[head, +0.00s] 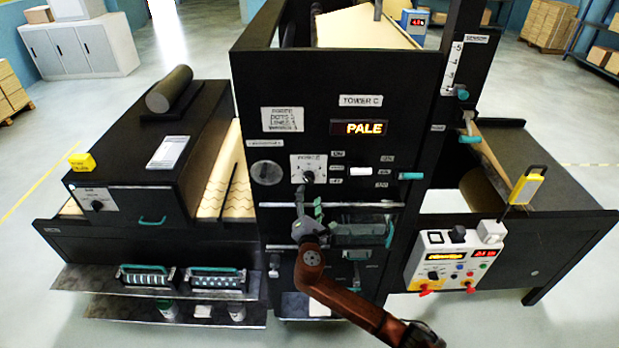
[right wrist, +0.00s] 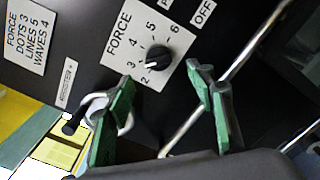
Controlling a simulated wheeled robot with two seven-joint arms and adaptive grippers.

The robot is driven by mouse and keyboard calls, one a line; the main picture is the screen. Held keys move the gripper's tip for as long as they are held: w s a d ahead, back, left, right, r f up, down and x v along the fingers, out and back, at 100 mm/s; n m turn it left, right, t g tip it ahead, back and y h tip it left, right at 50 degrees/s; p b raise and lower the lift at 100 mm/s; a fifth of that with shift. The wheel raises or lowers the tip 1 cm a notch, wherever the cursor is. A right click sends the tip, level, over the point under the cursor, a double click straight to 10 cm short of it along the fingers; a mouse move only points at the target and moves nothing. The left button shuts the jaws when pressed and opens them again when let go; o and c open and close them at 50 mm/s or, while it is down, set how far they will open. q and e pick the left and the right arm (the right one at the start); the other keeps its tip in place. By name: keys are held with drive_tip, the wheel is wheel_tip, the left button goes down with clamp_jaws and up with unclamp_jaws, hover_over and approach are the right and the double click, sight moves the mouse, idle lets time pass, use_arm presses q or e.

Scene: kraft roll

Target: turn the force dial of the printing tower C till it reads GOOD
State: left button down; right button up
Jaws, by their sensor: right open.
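The printing tower C (head: 270,85) is a black cabinet with a label "TOWER C" and a lit display (head: 359,128) reading "PALE". Its force dial (head: 308,177) is a black knob on a white plate; in the right wrist view the knob (right wrist: 158,56) has a white mark pointing between 2 and 3. My right gripper (head: 309,203) is just below the dial in the head view, open and empty. In the right wrist view its green-padded fingers (right wrist: 163,84) are spread apart, with the dial beyond them, apparently untouched. My left gripper is not in view.
A sign (right wrist: 32,38) reads "FORCE DOTS 3 LINES 5 WAVES 4". A metal rail (right wrist: 222,82) runs beside the dial plate. A round part (head: 267,173) lies left of the dial. A control box (head: 452,262) hangs at the right.

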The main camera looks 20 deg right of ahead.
sight(310, 182)
drive_tip(key=p+x, duration=0.1)
drive_tip(key=x, duration=0.6)
drive_tip(key=shift+w+d+r+p, duration=0.1)
drive_tip(key=shift+w+p, duration=0.2)
drive_tip(key=shift+w, duration=0.1)
drive_tip(key=shift+c, duration=0.7)
drive_tip(key=c, duration=1)
